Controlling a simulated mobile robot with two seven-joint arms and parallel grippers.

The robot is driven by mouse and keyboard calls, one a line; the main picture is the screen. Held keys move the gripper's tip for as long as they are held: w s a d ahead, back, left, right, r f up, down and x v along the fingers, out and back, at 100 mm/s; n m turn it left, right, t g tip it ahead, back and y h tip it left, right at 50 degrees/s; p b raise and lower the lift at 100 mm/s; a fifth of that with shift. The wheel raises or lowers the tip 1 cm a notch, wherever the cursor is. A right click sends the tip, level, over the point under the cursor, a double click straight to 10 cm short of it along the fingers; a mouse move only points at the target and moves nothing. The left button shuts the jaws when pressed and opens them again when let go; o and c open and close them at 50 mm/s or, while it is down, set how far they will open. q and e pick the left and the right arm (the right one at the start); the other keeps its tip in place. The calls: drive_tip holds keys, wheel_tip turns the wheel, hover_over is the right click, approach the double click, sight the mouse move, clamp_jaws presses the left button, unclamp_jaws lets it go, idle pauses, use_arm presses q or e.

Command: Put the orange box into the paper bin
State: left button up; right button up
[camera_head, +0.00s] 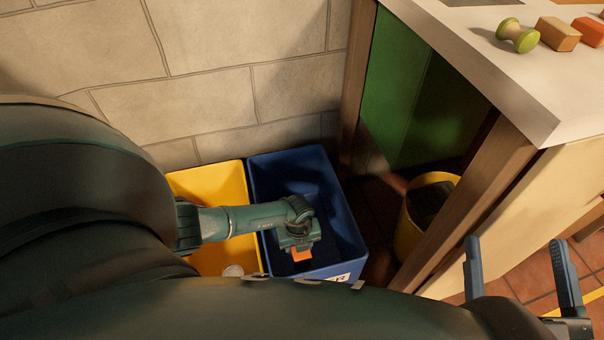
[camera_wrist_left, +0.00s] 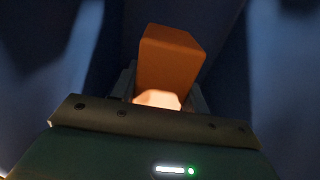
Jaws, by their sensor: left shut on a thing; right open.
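The orange box (camera_head: 301,254) is held in my left gripper (camera_head: 299,243), inside the outline of the blue bin (camera_head: 262,182) in the head view. The left wrist view shows the orange box (camera_wrist_left: 170,58) up close between the fingers, with dark blue walls around it. The blue bin has a white label on its front, mostly hidden by my arm; only a last letter like R shows. I cannot tell how far the box is above the bin's floor. My right gripper (camera_head: 517,255) is open and empty at the lower right.
A yellow bin (camera_head: 207,181) stands directly left of the blue bin, against the stone wall. A yellow bucket (camera_head: 410,230) is under the counter (camera_head: 500,60). On the counter are a green spool-like piece (camera_head: 517,36), a tan block (camera_head: 557,34) and an orange-red block (camera_head: 590,31).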

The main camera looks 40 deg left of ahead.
use_arm(q)
wheel_tip(320, 180, down, 4)
drive_tip(key=shift+f+b, duration=0.25)
drive_tip(key=shift+b, duration=0.95)
drive_tip(key=shift+f, duration=0.15)
wheel_tip(320, 180, down, 3)
drive_tip(key=b, duration=0.2)
drive_tip(key=shift+f+b, duration=0.2)
drive_tip(key=shift+b, duration=0.2)
drive_tip(key=shift+f, duration=0.25)
use_arm(e)
wheel_tip(320, 180, up, 7)
drive_tip(key=n+t+y, duration=0.1)
drive_tip(key=n+y, duration=0.6)
drive_tip(key=shift+d+r+y, duration=0.15)
drive_tip(key=shift+d+y, duration=0.15)
drive_tip(key=shift+y, duration=0.1)
use_arm(q)
drive_tip(key=shift+f, duration=0.6)
drive_tip(key=o, duration=1)
